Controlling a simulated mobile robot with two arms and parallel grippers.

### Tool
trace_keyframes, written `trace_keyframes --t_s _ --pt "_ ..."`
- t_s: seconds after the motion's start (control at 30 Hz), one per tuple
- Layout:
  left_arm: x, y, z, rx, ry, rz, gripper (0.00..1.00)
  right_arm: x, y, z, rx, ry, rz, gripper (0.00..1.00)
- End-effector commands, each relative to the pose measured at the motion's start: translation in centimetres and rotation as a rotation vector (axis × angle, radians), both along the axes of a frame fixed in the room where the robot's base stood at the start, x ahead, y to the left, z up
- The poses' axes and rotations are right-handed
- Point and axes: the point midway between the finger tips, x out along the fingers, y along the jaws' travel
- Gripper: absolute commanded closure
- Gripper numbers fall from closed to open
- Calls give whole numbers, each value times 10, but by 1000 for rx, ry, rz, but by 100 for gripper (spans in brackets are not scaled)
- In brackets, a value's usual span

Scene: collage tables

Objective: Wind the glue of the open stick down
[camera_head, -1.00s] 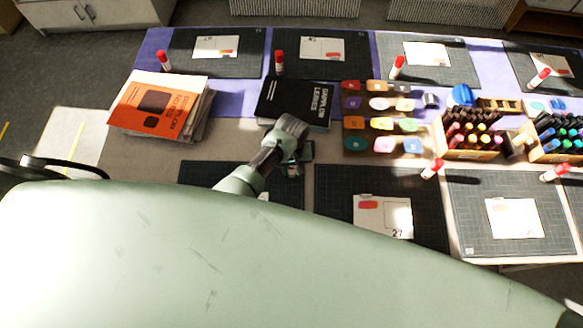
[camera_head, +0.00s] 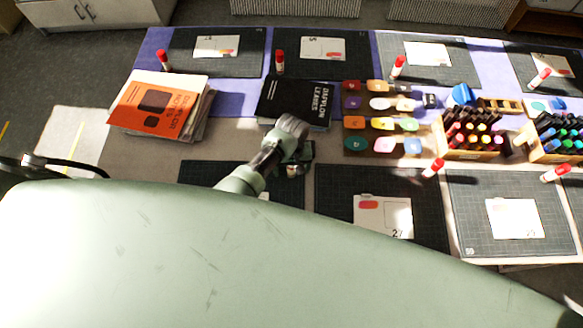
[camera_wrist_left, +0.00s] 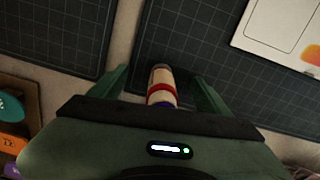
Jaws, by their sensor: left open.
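An uncapped-looking glue stick (camera_wrist_left: 161,82) shows in the left wrist view, with a pale body, a red band and purple at its near end. Its far end looks greyish; how far the glue stands out is too small to tell. My left gripper (camera_wrist_left: 161,74) is open, with one finger on each side of the stick and a gap visible at both sides. In the head view my left gripper (camera_head: 298,158) is over the front table edge of mats, below the black book, and mostly covers the stick. My right gripper is not in view.
Red-capped glue sticks stand by other mats, such as one (camera_head: 279,62) at the back and one (camera_head: 432,168) at the right. A black book (camera_head: 294,100) lies just behind my gripper.

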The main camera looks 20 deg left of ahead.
Motion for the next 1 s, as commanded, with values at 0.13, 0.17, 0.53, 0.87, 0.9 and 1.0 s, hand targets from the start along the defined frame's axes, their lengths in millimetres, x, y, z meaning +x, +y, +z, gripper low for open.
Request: trace_keyframes --t_s 0.13,0.17,0.53,0.87,0.9,1.0 --pt "0 0 0 0 -1 0 23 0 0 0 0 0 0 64" --pt "0 0 0 0 -1 0 23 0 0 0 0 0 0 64" --pt "1 0 2 -1 -3 0 23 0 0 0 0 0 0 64" --pt "1 0 21 0 -2 0 23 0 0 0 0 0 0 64" --pt "1 0 24 0 -2 0 23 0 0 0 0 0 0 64" --pt "1 0 30 0 -2 0 23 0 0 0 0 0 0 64"
